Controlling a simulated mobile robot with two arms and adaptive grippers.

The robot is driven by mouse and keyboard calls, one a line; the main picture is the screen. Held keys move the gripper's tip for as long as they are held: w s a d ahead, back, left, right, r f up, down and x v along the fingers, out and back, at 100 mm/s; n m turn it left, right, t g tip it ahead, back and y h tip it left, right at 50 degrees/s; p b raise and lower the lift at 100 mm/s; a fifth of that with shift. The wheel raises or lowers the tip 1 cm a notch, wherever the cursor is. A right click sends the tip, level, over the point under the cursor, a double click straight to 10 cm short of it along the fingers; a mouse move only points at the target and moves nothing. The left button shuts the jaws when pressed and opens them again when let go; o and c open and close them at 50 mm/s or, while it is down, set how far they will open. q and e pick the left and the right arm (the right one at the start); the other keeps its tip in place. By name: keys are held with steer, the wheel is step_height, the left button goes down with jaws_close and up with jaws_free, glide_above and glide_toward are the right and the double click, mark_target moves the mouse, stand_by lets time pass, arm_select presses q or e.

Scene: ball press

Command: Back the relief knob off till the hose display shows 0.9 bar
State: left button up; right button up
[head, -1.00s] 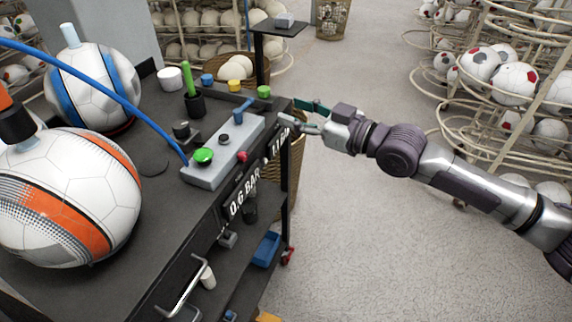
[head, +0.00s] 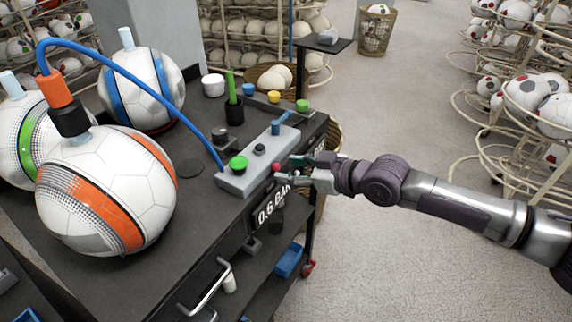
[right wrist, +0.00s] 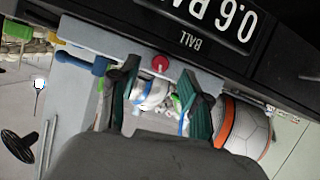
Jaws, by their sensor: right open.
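A small red knob (head: 277,168) sticks out of the near side of the grey control block (head: 232,183); I take it as the relief knob. My right gripper (head: 291,169) is open beside it. In the right wrist view the red knob (right wrist: 160,63) lies between and just ahead of the two dark green fingertips (right wrist: 160,78), not gripped. The front display marked BALL (head: 270,213) reads 0.6 bar. The second display on that edge is mostly hidden behind my right gripper, its value unreadable. My left gripper is not in view.
A blue hose (head: 150,80) runs from the block to an orange-and-black coupling (head: 62,103) on the orange-striped ball (head: 105,195). The block also carries a green button (head: 238,163) and a blue lever (head: 280,124). The floor (head: 400,260) right of the cart is clear.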

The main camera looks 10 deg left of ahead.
steer(key=shift+x, duration=1)
jaws_close()
steer(key=shift+s+r+n+t+p, duration=0.1)
steer(key=shift+r+n+t+p, duration=0.15)
steer(key=shift+p, duration=0.85)
steer(key=shift+f+n+t+p, duration=0.15)
steer(key=shift+n+t+p, duration=0.1)
steer(key=shift+n+p, duration=0.1)
steer(key=shift+s+f+n+t+h, duration=0.1)
steer(key=shift+f+n+t+h, duration=0.15)
steer(key=shift+n, duration=0.25)
steer(key=shift+n+t, duration=0.65)
steer(key=shift+n, duration=0.25)
